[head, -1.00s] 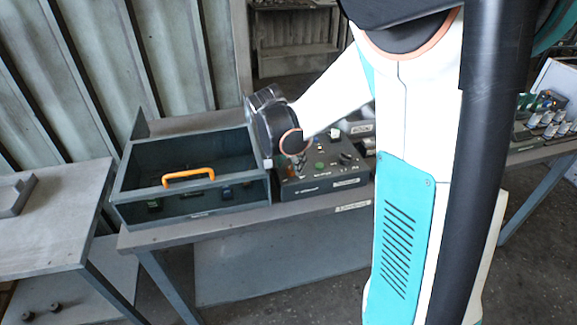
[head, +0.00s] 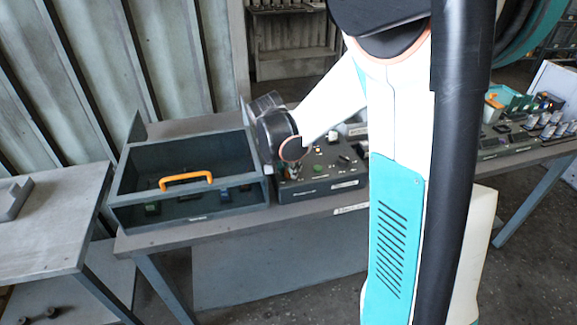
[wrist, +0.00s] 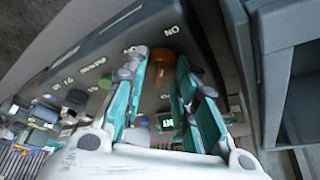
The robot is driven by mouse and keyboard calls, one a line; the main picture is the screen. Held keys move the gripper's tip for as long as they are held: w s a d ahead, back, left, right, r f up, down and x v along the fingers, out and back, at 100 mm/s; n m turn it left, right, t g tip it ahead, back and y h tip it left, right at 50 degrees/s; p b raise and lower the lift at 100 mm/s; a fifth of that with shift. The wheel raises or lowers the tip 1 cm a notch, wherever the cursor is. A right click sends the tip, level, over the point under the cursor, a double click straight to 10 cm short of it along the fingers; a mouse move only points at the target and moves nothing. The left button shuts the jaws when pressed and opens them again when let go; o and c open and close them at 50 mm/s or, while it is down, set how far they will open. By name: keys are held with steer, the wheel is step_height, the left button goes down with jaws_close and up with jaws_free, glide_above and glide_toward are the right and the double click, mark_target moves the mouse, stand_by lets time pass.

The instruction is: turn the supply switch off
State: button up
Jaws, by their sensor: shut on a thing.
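The dark control box (head: 325,187) stands on the bench, right of an open tray with an orange handle. In the wrist view its sloped panel (wrist: 215,75) carries an orange-brown switch knob (wrist: 163,58), with the word ON printed beside it, upside down. My gripper (wrist: 161,66) is shut on this knob, one teal finger on each side. In the head view my gripper (head: 295,170) reaches down at the left part of the box, partly hidden by my wrist. The knob's exact turn angle is hard to tell.
The open grey tray (head: 190,222) with its orange handle (head: 186,181) stands close to the left of my gripper. A green button (wrist: 105,81) and several black knobs sit on the same panel. A second bench with small parts (head: 525,135) stands at the right.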

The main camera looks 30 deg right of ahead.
steer(key=n, duration=0.2)
steer(key=n+t+y, duration=0.1)
steer(key=n, duration=0.1)
steer(key=shift+s+d+n, duration=0.15)
steer(key=shift+n, duration=0.25)
steer(key=n+t+y, duration=0.1)
steer(key=n+y, duration=0.1)
steer(key=n, duration=0.2)
steer(key=shift+d, duration=0.1)
steer(key=n+y, duration=0.1)
steer(key=n, duration=0.3)
steer(key=shift+d+n+y+p, duration=0.1)
steer(key=shift+n+y+p, duration=0.2)
steer(key=shift+n+y, duration=0.1)
steer(key=shift+d+n+y, duration=0.1)
steer(key=shift+n+y, duration=0.6)
steer(key=shift+n, duration=1.3)
steer(key=shift+g, duration=0.3)
steer(key=o, duration=1)
